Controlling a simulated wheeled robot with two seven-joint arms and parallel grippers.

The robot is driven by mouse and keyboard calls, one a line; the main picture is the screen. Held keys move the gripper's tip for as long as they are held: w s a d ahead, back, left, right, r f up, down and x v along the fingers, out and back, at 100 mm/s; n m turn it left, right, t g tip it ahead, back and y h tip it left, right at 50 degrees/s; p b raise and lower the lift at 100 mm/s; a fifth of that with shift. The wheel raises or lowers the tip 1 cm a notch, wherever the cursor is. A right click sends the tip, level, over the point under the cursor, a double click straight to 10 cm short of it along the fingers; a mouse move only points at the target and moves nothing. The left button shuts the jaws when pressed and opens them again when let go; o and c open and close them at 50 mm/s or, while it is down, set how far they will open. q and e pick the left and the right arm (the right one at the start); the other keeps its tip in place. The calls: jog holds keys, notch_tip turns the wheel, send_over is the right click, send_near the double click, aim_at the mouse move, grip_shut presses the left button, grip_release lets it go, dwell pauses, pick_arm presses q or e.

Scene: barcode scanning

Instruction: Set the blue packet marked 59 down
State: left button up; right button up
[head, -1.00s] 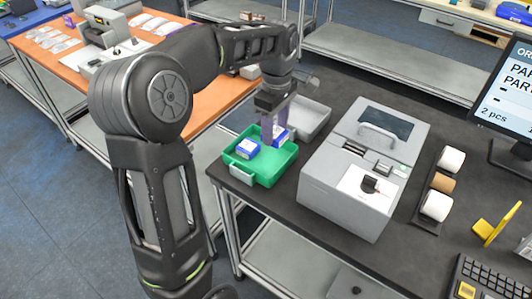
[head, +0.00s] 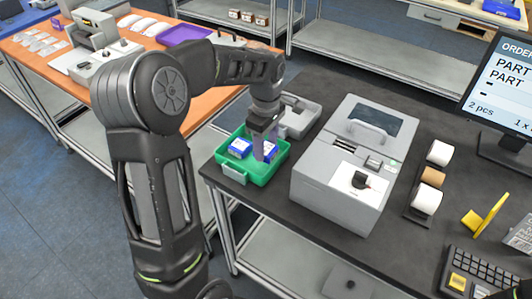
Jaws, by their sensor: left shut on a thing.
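My left gripper (head: 262,146) points down into the green tray (head: 262,176) and is shut on a blue-and-white packet (head: 271,148) in the tray's right part. The gripper partly hides this packet, and I cannot read a number on it. I cannot tell whether it touches the tray floor. Another blue-and-white packet (head: 240,148) lies in the left part of the tray, just left of the fingers. My right gripper is not in view.
A grey label machine (head: 340,185) stands right of the green tray. A grey tray (head: 300,119) sits behind it. Label rolls (head: 432,180), a yellow stand (head: 485,216), a keyboard (head: 480,275) and a monitor (head: 503,85) are to the right. The green tray is near the table's left edge.

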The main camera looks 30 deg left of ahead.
aim_at(266, 149)
pick_arm(q)
jog(key=shift+f+p, duration=0.3)
jog(key=shift+f, duration=1.45)
jog(key=shift+f, duration=0.1)
jog(key=shift+f, duration=0.15)
jog(key=o, duration=1.5)
notch_tip(266, 149, up, 12)
jog(key=shift+r+b, duration=0.25)
jog(key=shift+b, duration=0.4)
